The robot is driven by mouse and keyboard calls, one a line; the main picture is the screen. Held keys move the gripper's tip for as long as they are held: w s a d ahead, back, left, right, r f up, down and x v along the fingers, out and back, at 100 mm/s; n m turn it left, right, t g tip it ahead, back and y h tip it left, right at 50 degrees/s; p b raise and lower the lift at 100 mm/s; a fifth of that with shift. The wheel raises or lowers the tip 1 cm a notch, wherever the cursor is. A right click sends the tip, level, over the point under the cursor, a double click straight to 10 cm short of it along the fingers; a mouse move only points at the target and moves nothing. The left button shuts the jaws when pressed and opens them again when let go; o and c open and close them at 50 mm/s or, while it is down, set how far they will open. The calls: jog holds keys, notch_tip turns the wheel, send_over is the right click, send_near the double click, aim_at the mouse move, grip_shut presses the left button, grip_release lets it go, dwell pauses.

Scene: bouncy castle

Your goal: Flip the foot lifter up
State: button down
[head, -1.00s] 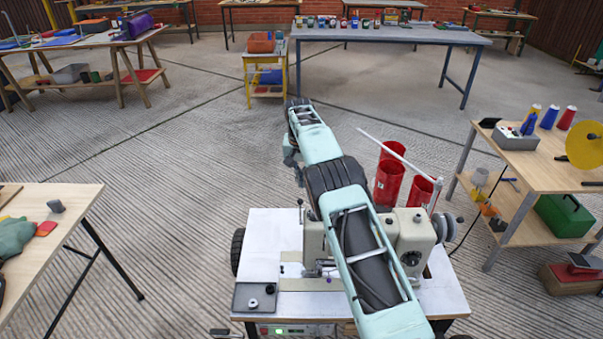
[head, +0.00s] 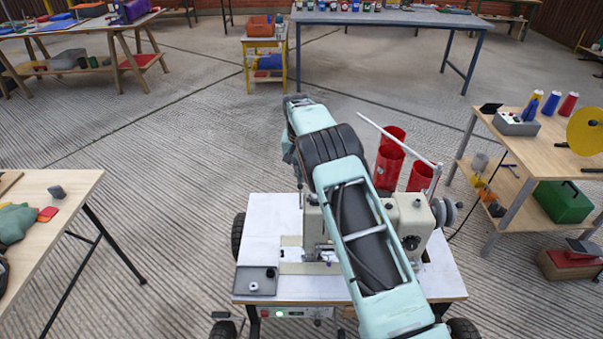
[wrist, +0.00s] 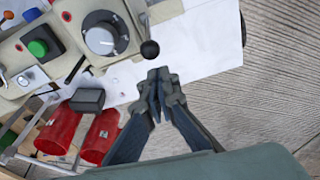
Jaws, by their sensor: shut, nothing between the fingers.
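The beige sewing machine (head: 408,222) stands on a white-topped table. In the wrist view its body (wrist: 70,42) shows a grey dial and a green button. A short lever with a black ball knob (wrist: 150,50) sticks out from the machine's end; it looks like the foot lifter, but I cannot tell for sure, nor whether it is up or down. My gripper (wrist: 159,76) is shut and empty, with its tips just below the knob in the picture; I cannot tell whether they touch. In the head view my arm hides the gripper and part of the machine.
The white tabletop (head: 268,218) is bare at the left, apart from a grey tray (head: 256,281) at the front corner. Red cylinders (head: 389,166) and a pale slanted bar (head: 392,137) stand behind the machine. A wooden table (head: 548,150) is to the right, another (head: 60,208) to the left.

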jog(key=shift+s+r, duration=0.1)
jog(key=shift+s, duration=0.5)
jog(key=shift+s+a+b, duration=0.1)
jog(key=shift+s+b, duration=0.05)
jog(key=shift+b, duration=0.25)
